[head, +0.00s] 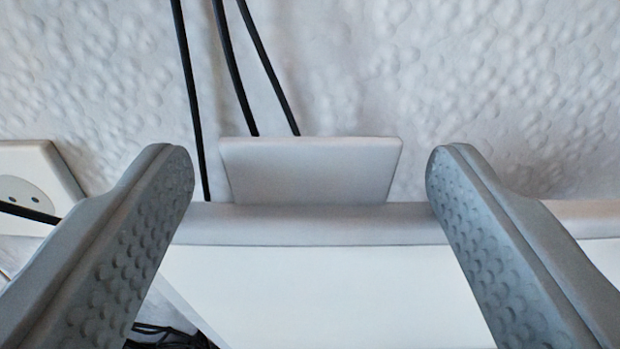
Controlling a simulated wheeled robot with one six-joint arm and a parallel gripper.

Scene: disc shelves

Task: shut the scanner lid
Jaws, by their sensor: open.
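My gripper (311,172) is open and empty, with one grey dimpled finger on each side of the view. Between and beyond the fingertips, a pale grey flat panel (310,170) stands raised at the back of a grey ledge. It looks like the scanner lid, but I cannot tell for sure. It seems apart from both fingers. No scanner body or glass is clearly visible.
A grey ledge edge (310,224) runs across, with a white face (320,290) below it. Behind is a bumpy white wall (450,90) with black cables (235,75) hanging down. A wall socket (25,190) is at left. Dark cables (170,336) lie at lower left.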

